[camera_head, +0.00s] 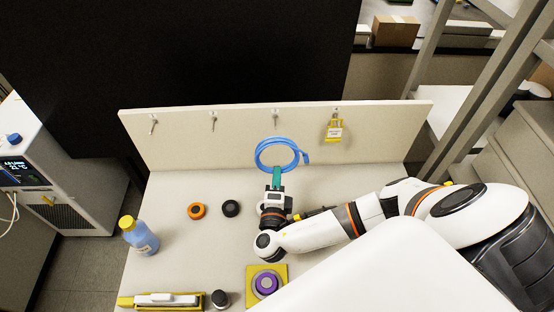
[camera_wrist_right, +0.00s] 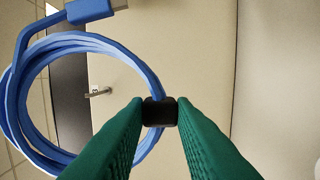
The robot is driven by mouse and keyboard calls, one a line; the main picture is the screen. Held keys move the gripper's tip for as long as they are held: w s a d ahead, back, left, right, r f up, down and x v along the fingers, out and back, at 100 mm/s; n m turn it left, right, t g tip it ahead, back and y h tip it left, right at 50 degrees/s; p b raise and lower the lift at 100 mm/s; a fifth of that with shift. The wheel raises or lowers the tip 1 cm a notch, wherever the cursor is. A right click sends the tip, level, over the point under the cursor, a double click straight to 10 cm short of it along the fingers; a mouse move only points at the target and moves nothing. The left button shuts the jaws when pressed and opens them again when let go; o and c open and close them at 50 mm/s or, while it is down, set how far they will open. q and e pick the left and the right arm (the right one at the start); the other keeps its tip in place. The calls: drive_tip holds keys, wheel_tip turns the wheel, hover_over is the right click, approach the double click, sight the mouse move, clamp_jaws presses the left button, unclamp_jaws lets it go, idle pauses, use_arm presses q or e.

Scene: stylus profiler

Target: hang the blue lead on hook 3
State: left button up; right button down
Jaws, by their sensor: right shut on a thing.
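The blue lead (camera_head: 258,160) is a coiled blue loop in front of the white hook board (camera_head: 180,152), below the third hook from the left (camera_head: 276,119). My right gripper (camera_head: 276,172) is shut on the lead, with its green fingers at the bottom of the coil. In the right wrist view, the fingertips (camera_wrist_right: 160,113) pinch a black piece on the coil (camera_wrist_right: 75,42), and a plug end hangs off at the top. One metal hook (camera_wrist_right: 98,92) shows through the loop there. Hook numbers are not readable. My left gripper is not in view.
The board has two hooks at left (camera_head: 153,125) (camera_head: 213,121); the far right one holds a yellow padlock-like tag (camera_head: 334,131).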

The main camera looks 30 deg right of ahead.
drive_tip(key=shift+p+x, duration=0.4)
drive_tip(key=shift+x, duration=0.8)
drive_tip(key=shift+w+d, duration=0.1)
drive_tip(key=shift+w, duration=0.3)
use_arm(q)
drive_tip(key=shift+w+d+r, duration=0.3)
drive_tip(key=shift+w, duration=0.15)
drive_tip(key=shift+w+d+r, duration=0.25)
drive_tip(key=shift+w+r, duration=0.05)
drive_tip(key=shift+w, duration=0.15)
use_arm(e)
drive_tip(key=shift+x, duration=0.95)
use_arm(q)
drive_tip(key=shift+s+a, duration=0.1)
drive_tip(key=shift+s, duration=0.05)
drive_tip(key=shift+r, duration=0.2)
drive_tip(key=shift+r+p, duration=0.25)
drive_tip(key=shift+p, duration=0.2)
